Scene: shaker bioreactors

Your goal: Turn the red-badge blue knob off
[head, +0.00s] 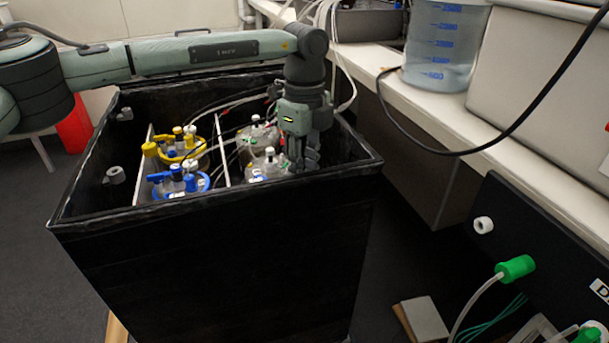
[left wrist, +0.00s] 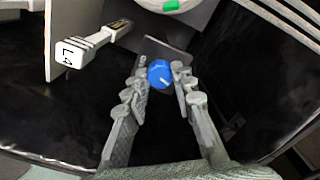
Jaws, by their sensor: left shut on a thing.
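A round blue knob (left wrist: 159,74) with a short pale mark shows in the left wrist view, in front of a grey plate (left wrist: 163,50). My left gripper (left wrist: 160,79) has a fingertip on each side of the knob and is shut on it. No red badge can be made out there. In the head view my left gripper (head: 302,162) points down inside the black open-topped box, at its right side. The knob is hidden in the head view. My right gripper is not in view.
The black box (head: 210,235) has high walls around the gripper. Yellow-topped (head: 180,147) and blue-topped (head: 178,182) vessels stand to its left, with clear ones (head: 268,165) and thin tubes close beside it. A white labelled block (left wrist: 75,52) juts out in the wrist view.

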